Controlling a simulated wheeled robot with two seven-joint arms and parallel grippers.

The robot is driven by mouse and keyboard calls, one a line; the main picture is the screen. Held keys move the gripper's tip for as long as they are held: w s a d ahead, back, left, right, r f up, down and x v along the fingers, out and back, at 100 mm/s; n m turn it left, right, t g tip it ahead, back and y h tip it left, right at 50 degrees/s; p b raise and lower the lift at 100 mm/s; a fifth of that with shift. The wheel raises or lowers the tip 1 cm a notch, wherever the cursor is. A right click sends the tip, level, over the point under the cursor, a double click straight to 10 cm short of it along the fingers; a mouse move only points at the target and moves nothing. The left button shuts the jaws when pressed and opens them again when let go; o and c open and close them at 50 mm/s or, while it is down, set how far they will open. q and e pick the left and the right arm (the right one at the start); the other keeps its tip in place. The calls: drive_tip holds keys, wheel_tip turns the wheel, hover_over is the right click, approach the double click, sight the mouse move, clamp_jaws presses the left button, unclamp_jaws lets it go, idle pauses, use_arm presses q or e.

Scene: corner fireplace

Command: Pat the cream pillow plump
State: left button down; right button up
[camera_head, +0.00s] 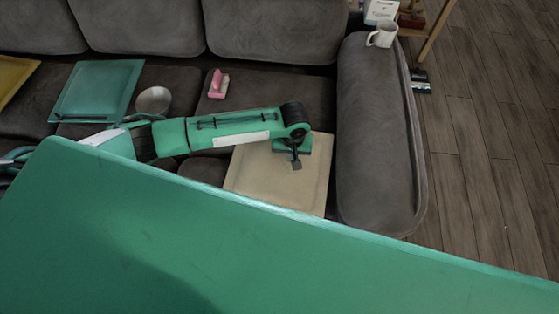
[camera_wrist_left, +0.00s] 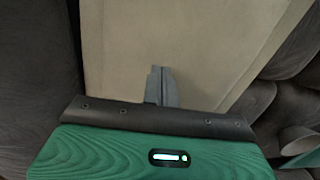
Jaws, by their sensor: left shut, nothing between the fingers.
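The cream pillow (camera_head: 248,180) lies flat on the dark grey sofa seat, against the right armrest. In the left wrist view the pillow (camera_wrist_left: 190,38) fills the upper middle. My left arm reaches across the sofa from the left. My left gripper (camera_head: 296,164) is over the pillow's upper right part, pointing down at it, and its fingers are shut and empty. The same shut fingers show in the left wrist view (camera_wrist_left: 160,72), in front of the pillow. Whether they touch the cloth I cannot tell. My right gripper is not in view.
A teal pillow (camera_head: 98,88), a metal bowl (camera_head: 153,101), a pink object (camera_head: 218,84) and a yellow pillow (camera_head: 12,76) lie along the sofa.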

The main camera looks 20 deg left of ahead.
sight(280, 162)
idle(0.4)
use_arm(q)
drive_tip(key=shift+f+b, duration=0.4)
drive_tip(key=shift+f, duration=1)
drive_tip(key=a+r+p, duration=0.2)
drive_tip(key=p, duration=0.1)
drive_tip(key=shift+s+a+r+p, duration=0.15)
drive_tip(key=shift+p, duration=0.25)
drive_tip(key=shift+a+r+p, duration=0.3)
drive_tip(key=shift+a+p, duration=0.35)
drive_tip(key=shift+p, duration=0.1)
drive_tip(key=shift+f, duration=0.2)
drive_tip(key=shift+f+b, duration=0.65)
drive_tip(key=shift+f, duration=0.6)
drive_tip(key=shift+r, duration=0.15)
